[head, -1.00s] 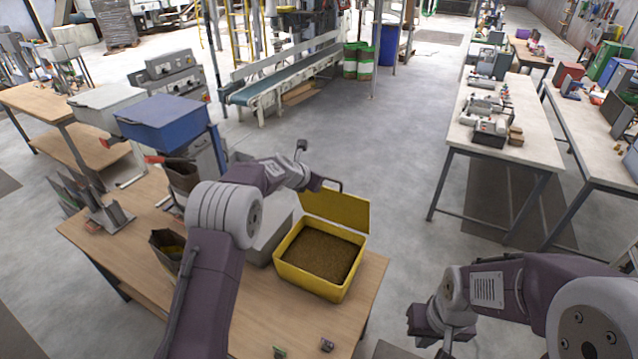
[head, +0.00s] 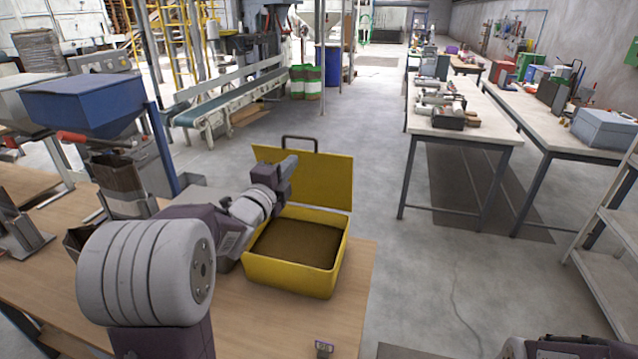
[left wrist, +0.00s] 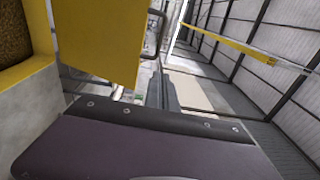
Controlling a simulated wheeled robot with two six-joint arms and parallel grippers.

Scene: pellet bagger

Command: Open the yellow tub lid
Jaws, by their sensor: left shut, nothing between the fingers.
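The yellow tub (head: 290,275) stands on the wooden table and is full of brown pellets (head: 295,243). Its yellow lid (head: 322,182) stands open, upright along the tub's far side, with a dark handle (head: 299,138) on its top edge. My left gripper (head: 290,163) is shut and empty, above the tub's left part in front of the lid's left half. In the left wrist view the lid (left wrist: 97,40), its handle (left wrist: 155,32) and part of the pellets (left wrist: 14,30) show beside the gripper. My right gripper is out of view.
A blue hopper (head: 95,103) on a stand is at the left, with a dark bag (head: 120,180) below it. A grey box (head: 190,197) is left of the tub.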

